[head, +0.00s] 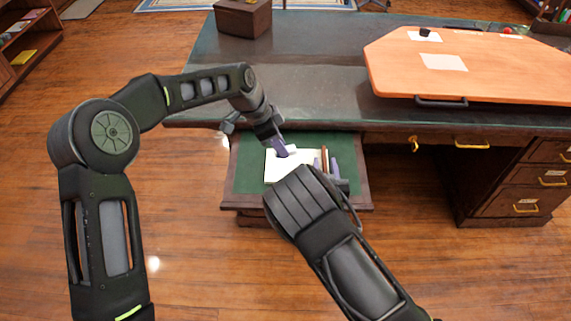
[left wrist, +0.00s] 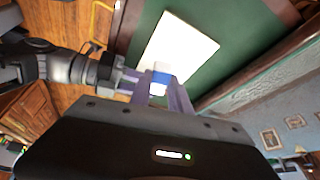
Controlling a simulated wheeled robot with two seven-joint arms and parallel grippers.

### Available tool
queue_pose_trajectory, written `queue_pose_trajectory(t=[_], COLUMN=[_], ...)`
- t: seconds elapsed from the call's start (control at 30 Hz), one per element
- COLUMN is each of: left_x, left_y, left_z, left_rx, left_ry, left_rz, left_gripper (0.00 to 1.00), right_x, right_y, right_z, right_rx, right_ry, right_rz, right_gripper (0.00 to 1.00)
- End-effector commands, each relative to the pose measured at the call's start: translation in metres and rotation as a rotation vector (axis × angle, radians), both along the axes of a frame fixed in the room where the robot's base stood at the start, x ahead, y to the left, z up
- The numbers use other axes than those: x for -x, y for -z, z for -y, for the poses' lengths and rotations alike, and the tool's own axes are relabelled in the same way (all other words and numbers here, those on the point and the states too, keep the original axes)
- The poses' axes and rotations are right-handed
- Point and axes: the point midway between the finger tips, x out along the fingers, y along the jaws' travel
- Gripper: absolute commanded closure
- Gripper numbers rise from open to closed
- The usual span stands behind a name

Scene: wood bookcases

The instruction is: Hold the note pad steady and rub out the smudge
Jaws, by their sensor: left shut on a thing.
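The white note pad (head: 279,168) lies on the green top of a small pulled-out board, and shows as a pale sheet in the left wrist view (left wrist: 180,48). No smudge can be made out on it. My left gripper (head: 281,148) reaches over the pad's far edge. It is shut on a small white eraser with a blue band (left wrist: 160,79), low over the pad; whether it touches the paper I cannot tell. My right gripper (head: 327,166) is low at the pad's right side, its purple fingers apart. My right forearm hides the pad's near right part.
The green board (head: 251,160) has a dark wooden frame. A thin brown upright piece (head: 324,158) shows by my right fingers. The desk (head: 310,85) behind carries a wooden box (head: 243,18) and an orange drawing board (head: 480,75). Drawers (head: 530,180) stand at the right.

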Motion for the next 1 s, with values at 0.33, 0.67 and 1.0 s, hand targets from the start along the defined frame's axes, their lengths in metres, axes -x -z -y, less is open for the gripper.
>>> queue_pose_trajectory(t=[0.33,0.67,1.0], left_x=[0.000,0.000,0.000], left_y=[0.000,0.000,0.000], left_z=[0.000,0.000,0.000], left_rx=[0.000,0.000,0.000], left_ry=[0.000,0.000,0.000], left_rz=[0.000,0.000,0.000], left_gripper=[1.00,1.00,1.00], right_x=[0.053,0.109,0.115], right_y=[-0.008,-0.016,-0.018], right_z=[0.002,0.003,0.004], right_rx=[0.000,0.002,0.000], right_ry=[0.000,-0.003,0.000], right_rz=[-0.002,-0.002,0.000], right_gripper=[0.64,0.64,0.64])
